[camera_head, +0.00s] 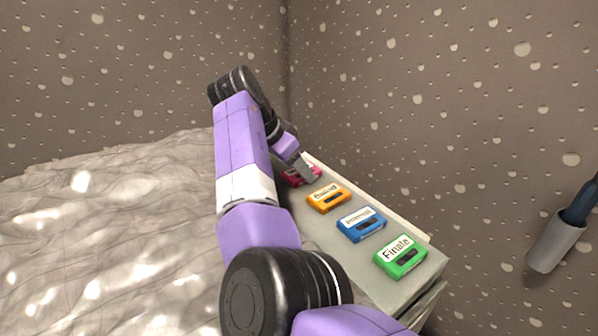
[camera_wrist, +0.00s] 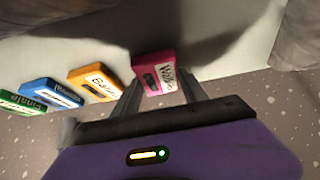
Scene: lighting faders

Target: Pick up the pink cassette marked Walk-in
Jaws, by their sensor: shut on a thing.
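The pink cassette (camera_head: 299,176) lies at the far end of the row on the pale shelf top, partly hidden by my gripper in the head view. In the wrist view the pink cassette (camera_wrist: 157,73) shows a white label reading roughly "Walk", the rest unclear. My gripper (camera_head: 306,170) is at the cassette, with one finger on each side of it. In the wrist view my gripper (camera_wrist: 160,92) is shut on the cassette's near part. Whether the cassette touches the shelf top is hard to tell.
An orange cassette (camera_head: 328,198), a blue cassette (camera_head: 361,224) and a green cassette (camera_head: 400,257) marked Finale line the shelf top (camera_head: 325,236). The wall stands close on the right, with a grey holder (camera_head: 556,243). A crumpled pale surface (camera_head: 110,230) fills the left.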

